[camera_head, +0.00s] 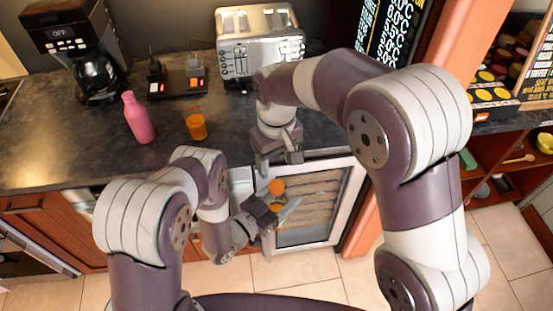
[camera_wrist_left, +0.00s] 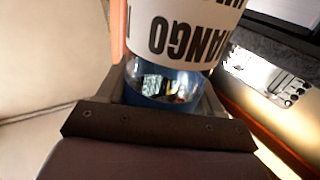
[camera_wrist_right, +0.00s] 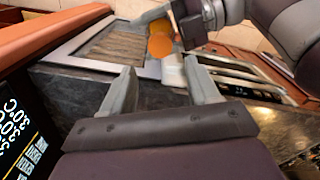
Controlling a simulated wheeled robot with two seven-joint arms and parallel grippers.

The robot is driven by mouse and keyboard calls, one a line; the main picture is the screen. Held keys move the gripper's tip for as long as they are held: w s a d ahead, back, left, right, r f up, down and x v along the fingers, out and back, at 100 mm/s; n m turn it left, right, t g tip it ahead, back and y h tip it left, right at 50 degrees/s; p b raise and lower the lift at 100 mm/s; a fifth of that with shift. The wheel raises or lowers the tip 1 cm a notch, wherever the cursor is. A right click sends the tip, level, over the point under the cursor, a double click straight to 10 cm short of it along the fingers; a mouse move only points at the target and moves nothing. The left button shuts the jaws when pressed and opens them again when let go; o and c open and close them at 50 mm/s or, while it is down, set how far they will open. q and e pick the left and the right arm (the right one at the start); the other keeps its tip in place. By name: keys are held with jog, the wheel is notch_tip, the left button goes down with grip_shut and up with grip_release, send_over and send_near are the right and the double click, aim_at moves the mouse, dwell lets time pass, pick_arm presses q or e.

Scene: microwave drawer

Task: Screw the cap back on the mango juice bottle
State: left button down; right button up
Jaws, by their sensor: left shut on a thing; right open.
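My left gripper (camera_head: 264,212) is shut on the mango juice bottle, in front of the counter. In the left wrist view the bottle's white label (camera_wrist_left: 185,28) reads MANGO upside down, above a clear bluish part between the fingers. An orange round piece, seemingly the cap (camera_head: 277,186), shows by the bottle; it also appears in the right wrist view (camera_wrist_right: 160,46), with another orange patch behind it. I cannot tell whether it is seated on the bottle. My right gripper (camera_head: 282,158) is open and empty above the orange piece, which lies beyond its fingertips (camera_wrist_right: 160,90).
A white-framed glass-front unit (camera_head: 338,205) lies under the counter behind the bottle. Open shelves (camera_head: 490,170) are at right.

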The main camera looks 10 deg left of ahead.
aim_at(276, 185)
notch_tip(276, 185, down, 8)
dwell(0.5)
jog(key=c, duration=1.1)
jog(key=o, duration=1.2)
jog(key=shift+o, duration=0.2)
notch_tip(276, 185, up, 8)
jog(key=shift+f, duration=0.25)
